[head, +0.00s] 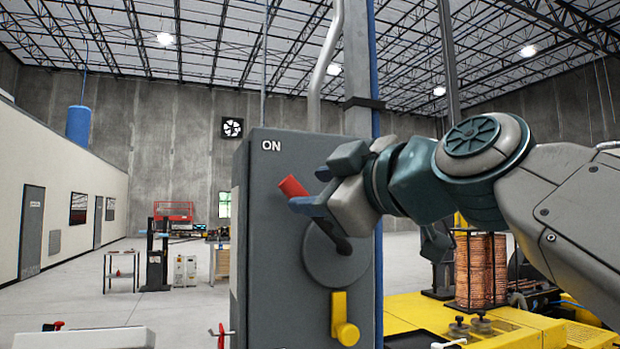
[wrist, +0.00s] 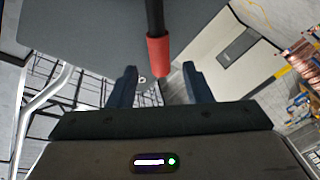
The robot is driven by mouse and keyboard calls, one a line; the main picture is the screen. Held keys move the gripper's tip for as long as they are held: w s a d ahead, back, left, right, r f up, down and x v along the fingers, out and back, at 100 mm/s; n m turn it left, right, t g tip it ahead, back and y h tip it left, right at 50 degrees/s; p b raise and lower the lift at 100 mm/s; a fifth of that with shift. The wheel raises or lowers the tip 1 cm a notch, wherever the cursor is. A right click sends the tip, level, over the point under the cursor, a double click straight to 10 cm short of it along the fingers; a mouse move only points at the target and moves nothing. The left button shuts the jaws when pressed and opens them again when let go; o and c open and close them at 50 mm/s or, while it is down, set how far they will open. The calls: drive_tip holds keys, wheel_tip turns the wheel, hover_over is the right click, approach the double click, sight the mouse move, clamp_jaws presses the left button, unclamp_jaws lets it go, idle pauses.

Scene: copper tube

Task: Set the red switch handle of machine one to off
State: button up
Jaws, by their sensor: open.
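The red switch handle (head: 292,187) is on the front of a grey switch box (head: 272,235) and points up and to the left, toward the ON label (head: 271,145). Its dark lever runs down to a round grey disc (head: 335,262), partly behind my gripper. My gripper (head: 303,198) is at the handle from the right. In the wrist view the red handle (wrist: 158,56) reaches down between the tips of my two open fingers (wrist: 158,76), with gaps on both sides. I cannot tell whether a finger touches it.
A yellow latch (head: 344,318) sticks out low on the box front. Yellow machinery with copper coils (head: 481,270) stands at the right. Pipes rise above the box. Open floor (head: 180,310) lies to the left, with a small table (head: 121,265) farther back.

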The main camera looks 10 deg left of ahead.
sight(299, 191)
drive_tip(key=p+x, duration=0.2)
drive_tip(key=x, duration=0.4)
clamp_jaws()
